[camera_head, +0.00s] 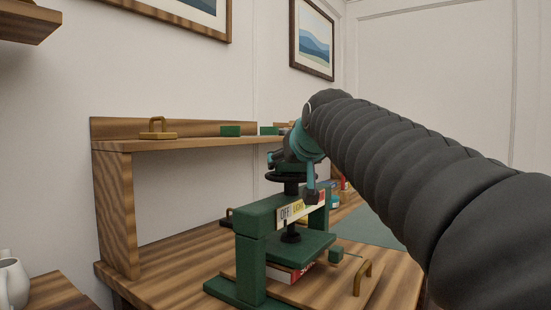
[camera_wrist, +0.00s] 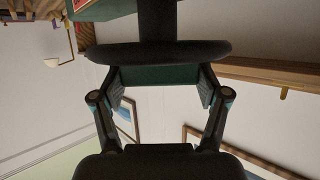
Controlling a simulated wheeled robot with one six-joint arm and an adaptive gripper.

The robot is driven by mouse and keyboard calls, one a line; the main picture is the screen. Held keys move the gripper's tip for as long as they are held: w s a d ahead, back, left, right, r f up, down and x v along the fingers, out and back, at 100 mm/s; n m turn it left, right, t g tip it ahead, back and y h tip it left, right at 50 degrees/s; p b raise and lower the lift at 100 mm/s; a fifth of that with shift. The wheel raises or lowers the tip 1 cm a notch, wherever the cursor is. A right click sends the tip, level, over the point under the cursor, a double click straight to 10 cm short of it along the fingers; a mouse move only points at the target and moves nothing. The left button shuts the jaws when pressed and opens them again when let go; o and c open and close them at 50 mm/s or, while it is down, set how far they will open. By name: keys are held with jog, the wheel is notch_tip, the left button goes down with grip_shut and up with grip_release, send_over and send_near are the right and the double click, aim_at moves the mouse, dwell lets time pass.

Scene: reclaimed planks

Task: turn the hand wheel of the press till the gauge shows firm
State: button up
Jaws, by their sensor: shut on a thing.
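The green press (camera_head: 252,250) stands on the bench with its dark screw through the top beam and a plate below. Its dark hand wheel (camera_head: 285,177) is on top of the screw; in the wrist view the wheel (camera_wrist: 160,50) is a dark disc with a green bar between my fingers. My gripper (camera_head: 295,155) is above the wheel and shut on its green bar. The gauge strip (camera_head: 297,208) on the beam has an OFF part, a yellow part and a red end. A dark teal part hangs in front of it, and I cannot make out the reading.
A raised wooden shelf (camera_head: 180,146) behind holds a handled block (camera_head: 158,130) and green blocks (camera_head: 230,131). A green mat (camera_head: 370,228) lies to the right.

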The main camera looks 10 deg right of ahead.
jog(key=shift+a+f+m+h, duration=0.1)
jog(key=shift+m+h, duration=1.1)
jog(key=shift+h, duration=0.2)
jog(key=m+g+h+b, duration=0.1)
jog(key=m+g+h, duration=0.1)
jog(key=m+h, duration=0.2)
jog(key=shift+w+h+b, duration=0.1)
jog(key=shift+h+b, duration=0.2)
jog(key=shift+b, duration=0.1)
jog(key=m+g+h+p, duration=0.1)
jog(key=m+g+h, duration=0.2)
jog(key=m, duration=0.1)
jog(key=shift+m+g+h+p, duration=0.9)
jog(key=shift+m+g+p, duration=0.05)
jog(key=shift+m+g, duration=0.25)
jog(key=o, duration=1.2)
